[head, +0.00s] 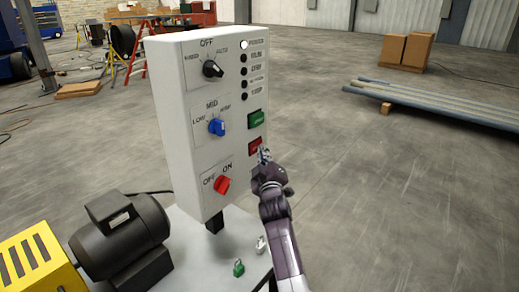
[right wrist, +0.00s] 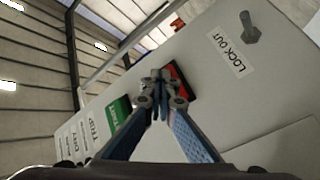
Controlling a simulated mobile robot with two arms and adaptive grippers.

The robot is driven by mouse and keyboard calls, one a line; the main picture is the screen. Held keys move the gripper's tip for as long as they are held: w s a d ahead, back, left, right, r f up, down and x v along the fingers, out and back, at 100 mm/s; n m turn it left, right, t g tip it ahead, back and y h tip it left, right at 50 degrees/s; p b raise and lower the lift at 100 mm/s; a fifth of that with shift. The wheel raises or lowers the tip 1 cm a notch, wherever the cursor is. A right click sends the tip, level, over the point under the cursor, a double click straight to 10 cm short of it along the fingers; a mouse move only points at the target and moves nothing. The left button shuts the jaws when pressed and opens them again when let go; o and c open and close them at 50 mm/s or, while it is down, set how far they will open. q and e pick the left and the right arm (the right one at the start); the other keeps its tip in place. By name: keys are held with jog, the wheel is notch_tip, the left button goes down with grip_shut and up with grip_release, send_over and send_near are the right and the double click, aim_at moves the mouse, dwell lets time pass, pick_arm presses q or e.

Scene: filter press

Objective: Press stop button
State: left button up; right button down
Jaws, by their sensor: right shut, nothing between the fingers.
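The stop button is a red square button (head: 254,146) low on the right of the white control box's front, below a green start button (head: 255,118). My right gripper (head: 264,152) is at the red button, its tips overlapping the button's right side in the head view. In the right wrist view the shut fingertips (right wrist: 161,76) lie in front of the red button (right wrist: 181,80) and hide part of it; I cannot tell whether they touch it. The green button (right wrist: 118,112) is to the left there. My left gripper is not in view.
The control box (head: 180,130) carries a black knob (head: 212,69), a blue knob (head: 217,127) and a red knob (head: 222,184). A black motor (head: 120,240) and small green padlock (head: 239,268) are below. The floor to the right is open up to stacked pipes (head: 430,100).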

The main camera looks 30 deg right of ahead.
jog(key=shift+s+r, duration=0.1)
jog(key=shift+s+d+p, duration=0.3)
jog(key=shift+s+p, duration=0.45)
jog(key=shift+s, duration=0.1)
jog(key=s+p, duration=0.1)
jog(key=s+d+p, duration=0.1)
jog(key=s, duration=0.1)
jog(key=s+d+p, duration=0.1)
jog(key=shift+s, duration=0.3)
